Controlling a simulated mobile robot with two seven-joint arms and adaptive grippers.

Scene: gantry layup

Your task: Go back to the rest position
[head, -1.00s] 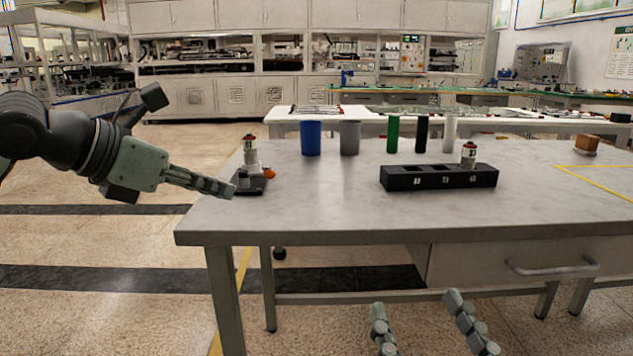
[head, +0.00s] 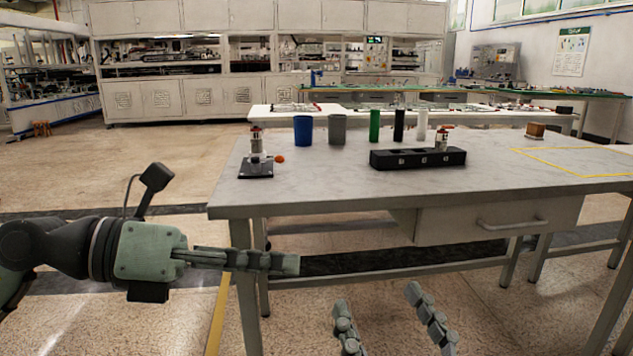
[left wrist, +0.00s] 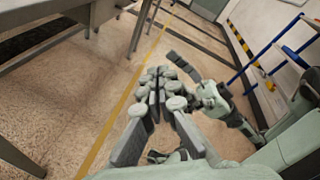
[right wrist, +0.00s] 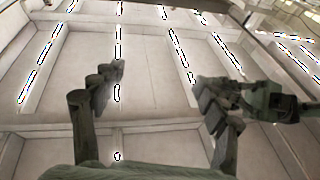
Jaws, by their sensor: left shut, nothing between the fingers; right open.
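My left gripper (head: 285,263) is shut and empty in the head view, in front of the table's near left edge and below the top. Its closed fingers also show in the left wrist view (left wrist: 158,82), over the floor. My right gripper (head: 382,300) shows at the bottom of the head view, its two fingers spread apart and nothing between them. It is also open in the right wrist view (right wrist: 155,85). Both grippers are clear of the table and of everything on it.
Open floor (head: 120,180) lies to the left. The table's left leg (head: 247,300) stands close to my left gripper.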

